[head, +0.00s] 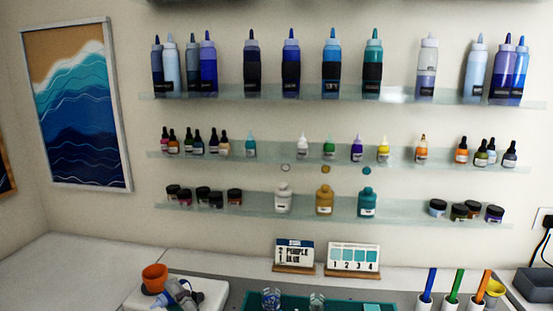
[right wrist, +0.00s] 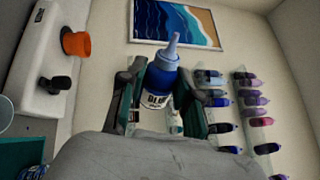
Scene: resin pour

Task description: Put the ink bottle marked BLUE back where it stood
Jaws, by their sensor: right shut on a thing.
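The ink bottle (right wrist: 160,82) shows in the right wrist view. It has a dark blue body, a light blue nozzle cap and a white label with "BLU" readable. My right gripper (right wrist: 163,90) is shut on it, one finger on each side. A blue and grey shape (head: 183,293) at the lower left of the head view seems to be this bottle and gripper, partly cut off. On the middle shelf (head: 275,158), there is a bare gap between a teal bottle (head: 250,146) and a white bottle (head: 303,147). My left gripper is not in view.
An orange cup (head: 154,278) stands on a white surface at the lower left.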

